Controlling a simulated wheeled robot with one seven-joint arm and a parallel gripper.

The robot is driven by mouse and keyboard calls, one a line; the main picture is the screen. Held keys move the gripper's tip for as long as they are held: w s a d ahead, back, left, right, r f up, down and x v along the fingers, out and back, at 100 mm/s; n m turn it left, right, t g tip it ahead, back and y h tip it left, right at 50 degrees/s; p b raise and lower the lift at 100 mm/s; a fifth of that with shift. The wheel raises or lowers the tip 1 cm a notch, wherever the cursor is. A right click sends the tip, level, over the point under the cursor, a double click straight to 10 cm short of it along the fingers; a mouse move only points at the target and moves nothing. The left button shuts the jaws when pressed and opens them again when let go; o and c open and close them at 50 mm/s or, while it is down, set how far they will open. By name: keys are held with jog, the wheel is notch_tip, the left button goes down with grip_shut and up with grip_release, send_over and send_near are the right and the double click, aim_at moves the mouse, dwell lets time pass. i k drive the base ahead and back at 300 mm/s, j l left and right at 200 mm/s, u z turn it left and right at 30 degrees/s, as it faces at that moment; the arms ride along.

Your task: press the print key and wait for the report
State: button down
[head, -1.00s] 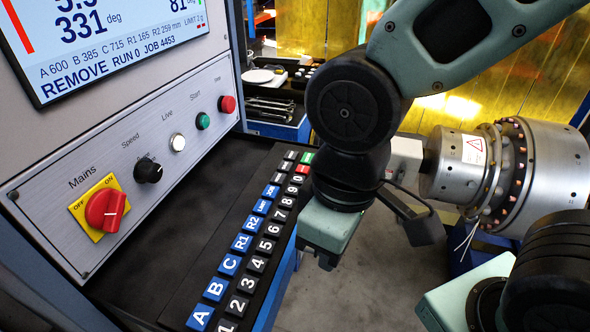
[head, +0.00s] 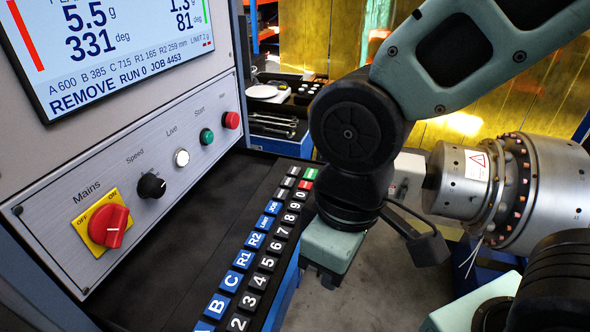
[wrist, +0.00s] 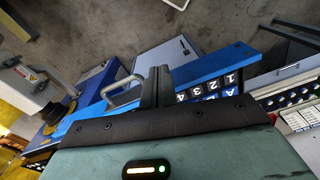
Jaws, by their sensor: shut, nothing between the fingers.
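The keypad (head: 249,269) is a dark strip on the black shelf, with blue letter keys, black number keys and a green and a red key at its far end. Which key is the print key I cannot read. The screen (head: 115,50) above it shows "REMOVE RUN 0 JOB 4453". My gripper (head: 328,282) hangs just right of the keypad, apart from it. In the wrist view, my gripper (wrist: 157,84) is shut and empty, with the keys 1 to 4 (wrist: 207,88) to its right.
The panel carries a red mains switch (head: 108,226), a speed knob (head: 151,185) and white, green and red buttons. A metal rotor (head: 545,180) stands at right. A cart with tools (head: 275,120) is behind. Grey floor shows between.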

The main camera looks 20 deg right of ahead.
aim_at(294, 171)
jog(key=j+z, duration=0.35)
jog(key=j, duration=0.3)
jog(key=k+j+z, duration=0.1)
jog(key=j+z, duration=0.25)
jog(key=j, duration=0.3)
